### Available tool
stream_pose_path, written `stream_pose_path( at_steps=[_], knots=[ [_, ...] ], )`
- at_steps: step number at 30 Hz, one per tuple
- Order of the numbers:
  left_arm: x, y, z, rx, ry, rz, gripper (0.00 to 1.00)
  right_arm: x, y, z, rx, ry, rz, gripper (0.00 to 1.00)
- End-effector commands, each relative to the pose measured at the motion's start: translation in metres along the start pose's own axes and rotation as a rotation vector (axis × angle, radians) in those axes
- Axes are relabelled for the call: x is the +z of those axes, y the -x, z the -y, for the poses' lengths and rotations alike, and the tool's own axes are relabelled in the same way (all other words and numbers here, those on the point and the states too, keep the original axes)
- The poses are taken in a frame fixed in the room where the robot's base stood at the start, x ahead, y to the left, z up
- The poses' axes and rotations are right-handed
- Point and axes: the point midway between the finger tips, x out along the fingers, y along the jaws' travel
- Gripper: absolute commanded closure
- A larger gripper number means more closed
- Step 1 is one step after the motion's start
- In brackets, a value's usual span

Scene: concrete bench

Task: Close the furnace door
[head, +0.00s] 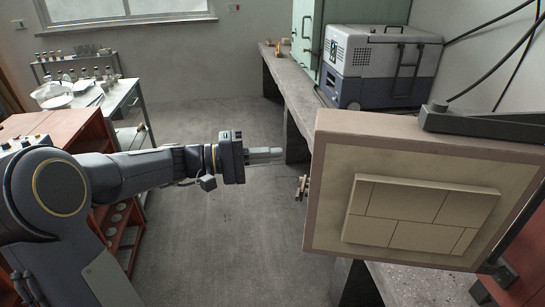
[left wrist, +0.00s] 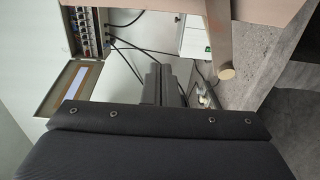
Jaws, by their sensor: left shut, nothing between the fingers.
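The furnace door (head: 330,190) stands open at the right of the head view, its brick-lined inner face turned towards me. A small latch or handle (head: 301,188) sticks out from its left edge. A dark hinge arm (head: 480,122) runs along its top right. My left gripper (head: 280,153) is shut and empty, just left of the door's edge and a little above the latch; a small gap seems to show. In the left wrist view its fingers (left wrist: 165,85) point away, with a tan bar with a round end (left wrist: 220,45) to their right. My right gripper is not in view.
A concrete bench (head: 290,90) runs back along the right, bearing a grey portable cooler (head: 380,60) and a green cabinet (head: 307,35). A red shelf unit (head: 70,130) and a white table (head: 118,98) stand at the left. The floor between is clear.

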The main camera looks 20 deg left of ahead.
Motion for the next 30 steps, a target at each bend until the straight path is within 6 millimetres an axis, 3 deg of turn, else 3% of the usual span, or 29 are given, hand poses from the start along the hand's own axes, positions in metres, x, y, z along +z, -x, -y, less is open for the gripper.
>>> stream_pose_path(
  at_steps=[11,18,30],
  knots=[
    [0.002,-0.081,-0.001,-0.001,0.003,0.006,1.00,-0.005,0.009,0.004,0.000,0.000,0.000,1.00],
    [0.032,-0.066,-0.001,-0.003,0.001,0.000,1.00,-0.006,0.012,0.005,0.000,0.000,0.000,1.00],
    [0.039,-0.064,0.000,-0.002,0.001,0.001,1.00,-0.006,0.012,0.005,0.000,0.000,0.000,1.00]
  ],
)
